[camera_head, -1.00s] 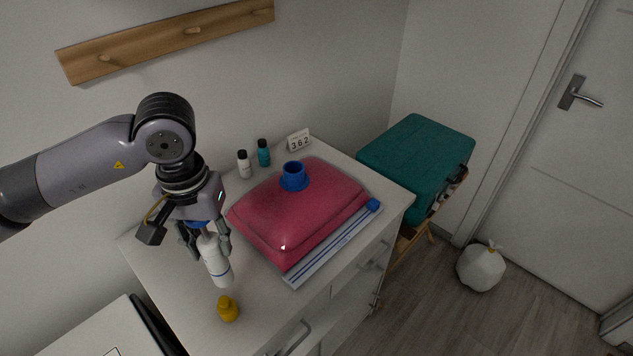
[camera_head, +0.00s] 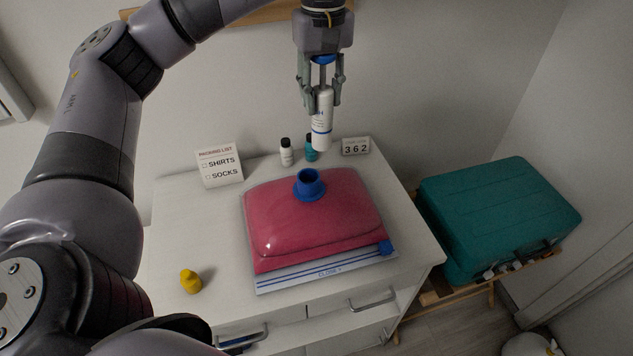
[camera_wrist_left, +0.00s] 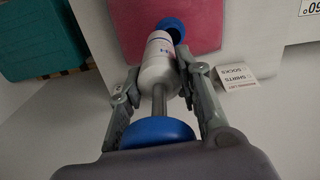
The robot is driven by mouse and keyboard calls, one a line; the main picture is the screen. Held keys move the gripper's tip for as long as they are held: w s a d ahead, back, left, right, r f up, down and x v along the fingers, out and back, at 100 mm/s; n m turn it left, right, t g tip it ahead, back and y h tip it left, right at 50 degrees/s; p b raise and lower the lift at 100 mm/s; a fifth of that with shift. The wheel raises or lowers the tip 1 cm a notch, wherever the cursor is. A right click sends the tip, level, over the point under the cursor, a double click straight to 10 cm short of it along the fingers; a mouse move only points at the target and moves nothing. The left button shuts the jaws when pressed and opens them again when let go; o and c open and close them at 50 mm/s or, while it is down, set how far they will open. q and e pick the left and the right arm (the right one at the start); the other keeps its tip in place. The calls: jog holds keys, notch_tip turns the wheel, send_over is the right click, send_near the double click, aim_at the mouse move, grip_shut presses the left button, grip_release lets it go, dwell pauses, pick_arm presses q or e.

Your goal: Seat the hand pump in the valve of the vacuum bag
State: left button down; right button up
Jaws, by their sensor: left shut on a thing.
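The hand pump (camera_head: 322,120) is a white cylinder with a grey rod and a blue handle. My left gripper (camera_head: 321,104) is shut on it and holds it nearly upright in the air. The pump also shows between the fingers in the left wrist view (camera_wrist_left: 157,62). The vacuum bag (camera_head: 310,222) is a plump red pack in clear plastic, lying on the white dresser. Its blue valve (camera_head: 309,185) is an open cup on top. In the head view the pump's lower end is above the valve and apart from it. My right gripper is not in view.
A white bottle (camera_head: 286,153), a teal bottle (camera_head: 311,150) and a calendar block (camera_head: 355,147) stand behind the bag. A packing list card (camera_head: 219,165) is at the back left. A teal suitcase (camera_head: 497,215) is at right.

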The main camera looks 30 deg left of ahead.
pick_arm(q)
jog(key=s+a+r+n, duration=0.1)
jog(key=a+r+n, duration=0.2)
jog(key=a+r, duration=0.1)
notch_tip(320, 180, down, 19)
jog(key=shift+w+d+r+b, duration=0.2)
jog(key=shift+w+d+b, duration=0.1)
jog(key=shift+w, duration=0.1)
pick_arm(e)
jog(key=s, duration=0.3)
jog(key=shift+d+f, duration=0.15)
